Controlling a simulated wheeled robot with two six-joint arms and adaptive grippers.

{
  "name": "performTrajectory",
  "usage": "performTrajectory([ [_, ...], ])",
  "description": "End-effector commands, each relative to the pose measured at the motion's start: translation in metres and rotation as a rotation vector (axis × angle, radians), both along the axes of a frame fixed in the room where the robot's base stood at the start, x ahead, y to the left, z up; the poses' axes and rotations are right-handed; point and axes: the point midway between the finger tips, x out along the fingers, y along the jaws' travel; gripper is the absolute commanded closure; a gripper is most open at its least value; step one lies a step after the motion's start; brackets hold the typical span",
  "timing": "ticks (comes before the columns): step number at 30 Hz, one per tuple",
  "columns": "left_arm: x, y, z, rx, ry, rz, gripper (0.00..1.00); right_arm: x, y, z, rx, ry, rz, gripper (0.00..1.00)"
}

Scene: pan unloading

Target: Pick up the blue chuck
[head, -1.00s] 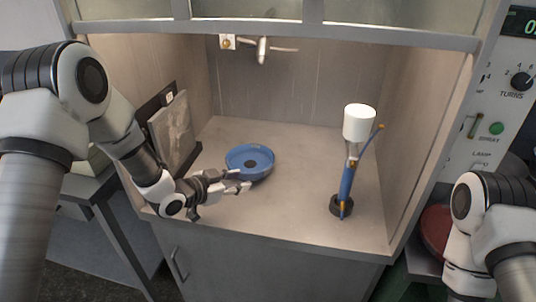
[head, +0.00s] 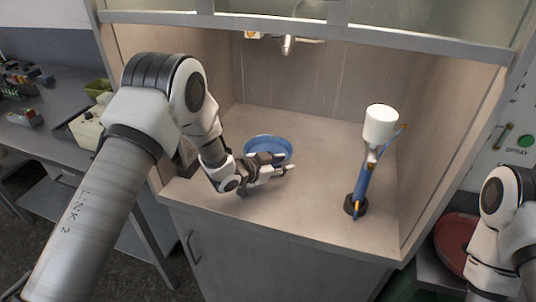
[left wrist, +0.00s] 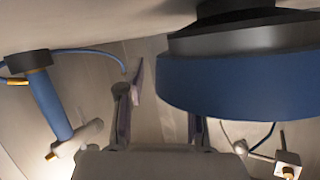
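The blue chuck (head: 268,142) is a round, shallow blue dish shape on the floor of the open booth. My left gripper (head: 288,162) is at its near right side and hides part of its front rim. In the left wrist view the chuck (left wrist: 235,88) appears large at upper right, with a dark stepped part above it. The left fingers (left wrist: 160,104) are spread with nothing between them. The chuck overlaps the right finger's side in that view; whether they touch I cannot tell. My right arm shows at the right edge, but its gripper is out of frame.
A blue-handled stand with a white cup (head: 380,125) stands right of the chuck; its blue handle (left wrist: 50,103) shows in the left wrist view. A tap (head: 287,44) is on the back wall. Booth side walls bound the space.

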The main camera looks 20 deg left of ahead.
Motion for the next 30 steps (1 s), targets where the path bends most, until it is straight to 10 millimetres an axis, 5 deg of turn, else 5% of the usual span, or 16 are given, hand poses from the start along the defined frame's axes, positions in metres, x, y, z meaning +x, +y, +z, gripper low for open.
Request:
performTrajectory([
  [3,0.0,0.0,0.0,0.0,0.0,0.0,1.0,0.0,0.0,0.0,0.0,0.0,0.0,0.6],
  [17,0.0,0.0,0.004,0.001,0.001,0.0,1.0,0.0,0.0,0.003,0.0,0.0,0.0,0.6],
  [26,0.0,0.0,0.039,0.0,0.0,0.0,1.0,0.0,0.0,0.027,0.0,0.0,0.0,0.6],
  [30,-0.019,-0.013,0.038,0.0,0.003,-0.003,1.0,0.0,0.0,0.026,0.0,0.0,0.0,0.6],
])
